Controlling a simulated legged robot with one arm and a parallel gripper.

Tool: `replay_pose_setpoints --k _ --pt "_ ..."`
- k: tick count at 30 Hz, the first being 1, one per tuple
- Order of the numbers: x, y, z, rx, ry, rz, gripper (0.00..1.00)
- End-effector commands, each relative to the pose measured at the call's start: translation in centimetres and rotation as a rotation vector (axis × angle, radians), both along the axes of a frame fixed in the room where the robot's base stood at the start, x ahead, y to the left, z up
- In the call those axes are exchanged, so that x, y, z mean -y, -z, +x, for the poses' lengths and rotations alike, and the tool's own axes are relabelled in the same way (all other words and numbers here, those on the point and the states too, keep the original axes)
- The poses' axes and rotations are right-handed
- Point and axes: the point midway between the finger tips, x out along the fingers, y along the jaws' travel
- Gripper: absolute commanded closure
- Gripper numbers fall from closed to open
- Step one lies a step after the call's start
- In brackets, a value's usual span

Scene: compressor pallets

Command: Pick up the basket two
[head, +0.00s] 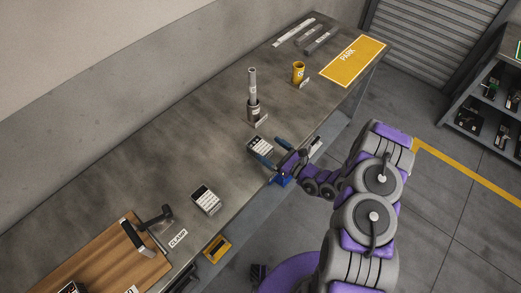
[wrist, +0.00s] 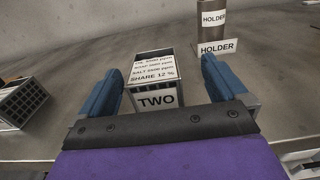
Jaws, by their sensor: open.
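The basket two (wrist: 155,78) is a small dark basket with a white printed card and a label reading TWO, in the middle of the wrist view. In the head view the basket (head: 260,147) stands on the grey bench near its front edge. My gripper (wrist: 163,80) has blue fingers, one on each side of the basket, with visible gaps. In the head view my gripper (head: 266,151) reaches in over the bench's front edge and partly hides the basket. The fingers are apart, and nothing is seen gripped.
Another basket (head: 206,199) with a card stands to the left; it also shows in the wrist view (wrist: 22,103). A grey holder (head: 254,109) with an upright rod stands behind basket two. A yellow cup (head: 298,73) and a yellow PARK mat (head: 354,60) lie farther along the bench.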

Motion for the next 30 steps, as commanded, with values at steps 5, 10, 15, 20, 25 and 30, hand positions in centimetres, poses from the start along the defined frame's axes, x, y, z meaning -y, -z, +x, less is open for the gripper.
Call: replay_pose_setpoints --k 5,10,15,20,25,30 --pt "-2.6 0.8 0.9 0.002 -0.007 -0.004 0.01" --pt "-4.5 0.7 2.2 0.004 -0.005 -0.005 0.01" --pt "-4.6 0.6 2.6 0.002 -0.002 -0.001 0.01" --pt "-4.3 0.5 2.6 0.001 -0.001 0.002 0.02" --pt "-4.4 0.6 2.6 0.001 -0.001 0.000 0.18" --pt "-4.6 0.6 2.6 0.002 -0.002 -0.003 0.35"
